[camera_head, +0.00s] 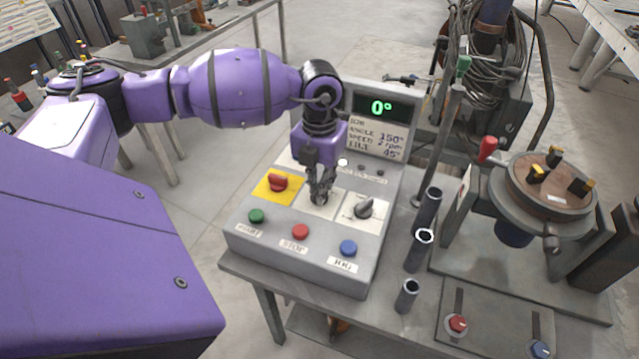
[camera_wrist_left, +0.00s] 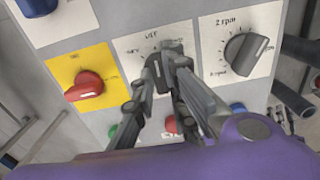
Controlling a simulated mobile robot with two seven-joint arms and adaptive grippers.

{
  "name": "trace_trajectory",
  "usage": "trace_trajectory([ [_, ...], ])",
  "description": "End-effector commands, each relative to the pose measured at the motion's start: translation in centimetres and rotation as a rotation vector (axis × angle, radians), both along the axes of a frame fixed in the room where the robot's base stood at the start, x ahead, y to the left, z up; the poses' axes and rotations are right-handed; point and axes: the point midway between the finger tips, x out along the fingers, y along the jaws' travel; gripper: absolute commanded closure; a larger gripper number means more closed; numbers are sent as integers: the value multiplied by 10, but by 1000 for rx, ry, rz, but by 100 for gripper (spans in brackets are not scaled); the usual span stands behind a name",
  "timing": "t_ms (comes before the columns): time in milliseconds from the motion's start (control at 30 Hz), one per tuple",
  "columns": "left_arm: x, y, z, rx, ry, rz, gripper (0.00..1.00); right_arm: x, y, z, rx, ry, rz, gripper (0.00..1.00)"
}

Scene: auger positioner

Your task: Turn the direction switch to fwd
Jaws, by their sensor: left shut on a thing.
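The direction switch (camera_wrist_left: 160,77) is a dark knob on a white plate (camera_wrist_left: 130,48) in the middle of the grey control box (camera_head: 300,270). My left gripper (camera_head: 319,197) comes down on it from above, its fingers shut on the knob. In the left wrist view the two fingertips (camera_wrist_left: 164,62) lie on either side of the knob. The label above it reads "OFF" as far as I can tell; the other labels are partly hidden or too small. In the head view the fingers hide most of the knob. My right gripper is not in view.
Left of the switch is a red knob (camera_head: 278,182) on a yellow plate; right is a dark speed knob (camera_head: 364,209). Green (camera_head: 256,215), red (camera_head: 300,231) and blue (camera_head: 348,247) buttons line the front. A display (camera_head: 382,107) reads 0°. A round turntable (camera_head: 550,185) stands right.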

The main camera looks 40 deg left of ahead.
Motion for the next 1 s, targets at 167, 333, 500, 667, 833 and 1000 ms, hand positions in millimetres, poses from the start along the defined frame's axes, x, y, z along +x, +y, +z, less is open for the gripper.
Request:
trace_trajectory([
  [167, 0, 0, 0, 0, 0, -72, 100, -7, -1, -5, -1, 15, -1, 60],
  [333, 0, 0, -1, 0, 1, -193, 100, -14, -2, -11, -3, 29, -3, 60],
  [500, 0, 0, -1, 0, 1, -341, 100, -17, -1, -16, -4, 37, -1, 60],
  [667, 0, 0, -1, 0, 2, -476, 100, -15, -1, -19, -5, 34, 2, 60],
  [833, 0, 0, -1, 0, 1, -600, 100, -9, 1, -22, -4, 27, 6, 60],
  [1000, 0, 0, 0, 1, 0, -691, 100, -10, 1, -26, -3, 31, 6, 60],
])
